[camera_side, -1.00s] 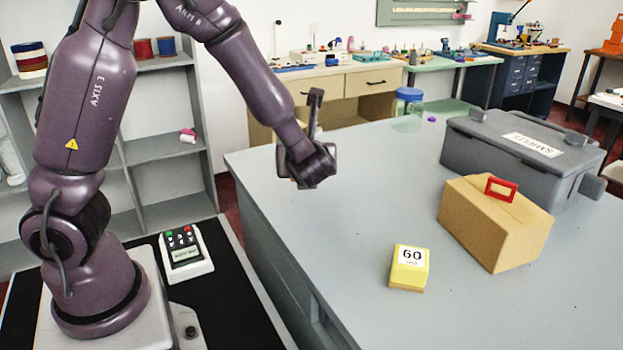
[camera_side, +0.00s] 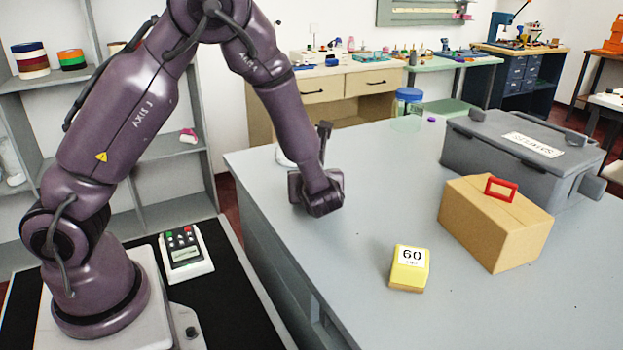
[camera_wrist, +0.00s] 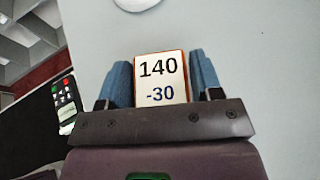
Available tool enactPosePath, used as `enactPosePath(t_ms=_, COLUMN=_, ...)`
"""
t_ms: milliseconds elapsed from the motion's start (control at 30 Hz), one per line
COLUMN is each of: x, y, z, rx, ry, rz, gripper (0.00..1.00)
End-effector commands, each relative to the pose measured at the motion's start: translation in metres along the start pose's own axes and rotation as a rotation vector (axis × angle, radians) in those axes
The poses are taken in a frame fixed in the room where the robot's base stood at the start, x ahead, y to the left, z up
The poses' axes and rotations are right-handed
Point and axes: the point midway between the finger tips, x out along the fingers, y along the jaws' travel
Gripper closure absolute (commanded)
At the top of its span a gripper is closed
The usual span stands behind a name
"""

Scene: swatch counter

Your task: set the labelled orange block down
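The labelled orange block (camera_wrist: 162,78) shows in the wrist view with a white face reading "140" and "-30" and a thin orange edge. It sits between the two blue fingers of my gripper (camera_wrist: 163,72), which press against its left and right sides. In the side view my gripper (camera_side: 316,192) is low over the near left part of the grey counter (camera_side: 370,190). The block is hidden behind the gripper there, so I cannot tell whether its underside touches the counter.
A yellow block marked 60 (camera_side: 409,270) is right of my gripper. A tan box with a red handle (camera_side: 495,225) and a grey lidded case (camera_side: 520,150) stand farther right. A white round thing (camera_side: 284,157) lies behind my gripper. The counter's middle is clear.

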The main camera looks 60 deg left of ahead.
Motion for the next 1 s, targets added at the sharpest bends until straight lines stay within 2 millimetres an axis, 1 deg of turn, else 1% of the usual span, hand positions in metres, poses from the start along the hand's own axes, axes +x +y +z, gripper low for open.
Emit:
enactPosePath(t_ms=33, x=0.000, y=0.000, z=0.000, rx=0.000, ry=0.000, rz=0.000, gripper=0.29)
enactPosePath(t_ms=67, x=0.000, y=0.000, z=0.000, rx=0.000, ry=0.000, rz=0.000, gripper=0.22)
enactPosePath(t_ms=367, x=-0.001, y=0.000, z=0.002, rx=-0.002, ry=0.000, rz=0.000, gripper=0.22)
enactPosePath(t_ms=467, x=-0.007, y=-0.001, z=0.004, rx=-0.003, ry=0.001, rz=-0.002, gripper=0.22)
enactPosePath(t_ms=567, x=-0.024, y=-0.001, z=0.004, rx=-0.002, ry=0.001, rz=-0.005, gripper=0.22)
enactPosePath(t_ms=800, x=-0.076, y=-0.001, z=0.003, rx=-0.002, ry=0.001, rz=-0.007, gripper=0.22)
enactPosePath(t_ms=900, x=-0.095, y=0.000, z=0.003, rx=-0.002, ry=0.001, rz=-0.004, gripper=0.22)
enactPosePath(t_ms=1000, x=-0.109, y=-0.001, z=0.004, rx=-0.001, ry=0.000, rz=-0.004, gripper=0.22)
